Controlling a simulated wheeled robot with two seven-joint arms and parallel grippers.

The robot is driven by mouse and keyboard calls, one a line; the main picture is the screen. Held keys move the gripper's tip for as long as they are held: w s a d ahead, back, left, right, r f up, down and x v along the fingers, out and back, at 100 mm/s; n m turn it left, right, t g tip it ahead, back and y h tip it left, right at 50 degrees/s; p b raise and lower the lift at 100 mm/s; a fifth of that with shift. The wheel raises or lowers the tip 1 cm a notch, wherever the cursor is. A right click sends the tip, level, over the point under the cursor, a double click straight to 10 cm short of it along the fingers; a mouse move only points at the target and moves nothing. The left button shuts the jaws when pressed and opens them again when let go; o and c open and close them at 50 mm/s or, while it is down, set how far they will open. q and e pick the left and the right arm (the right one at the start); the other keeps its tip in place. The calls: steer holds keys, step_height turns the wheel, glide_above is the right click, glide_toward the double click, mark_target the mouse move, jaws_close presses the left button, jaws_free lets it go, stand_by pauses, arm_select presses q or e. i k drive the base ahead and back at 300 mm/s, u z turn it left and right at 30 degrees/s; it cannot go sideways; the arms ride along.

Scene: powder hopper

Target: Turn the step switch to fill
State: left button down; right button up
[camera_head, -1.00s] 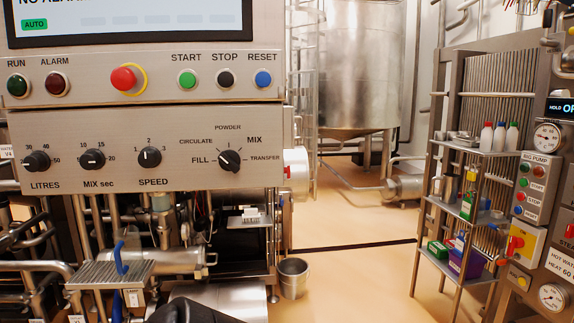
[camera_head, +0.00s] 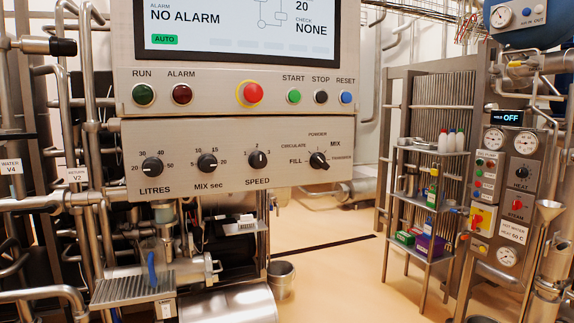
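The step switch (camera_head: 319,160) is a black knob at the right end of the control panel (camera_head: 225,181) in the head view. Its labels read FILL, CIRCULATE, POWDER, MIX and TRANSFER. Its grip lies slanted from upper left to lower right, away from the level FILL label on its left. I cannot tell which end is the pointer. Neither of my grippers is in view, and nothing touches the switch.
Black LITRES (camera_head: 152,167), MIX sec (camera_head: 207,163) and SPEED (camera_head: 258,160) knobs share the panel. Buttons and a red emergency stop (camera_head: 251,93) sit above, under a screen (camera_head: 240,27) reading NO ALARM. A shelf rack (camera_head: 428,200) stands right, beyond open floor (camera_head: 325,222).

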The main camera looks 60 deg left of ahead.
mark_target(317, 160)
steer(key=u, duration=1.9)
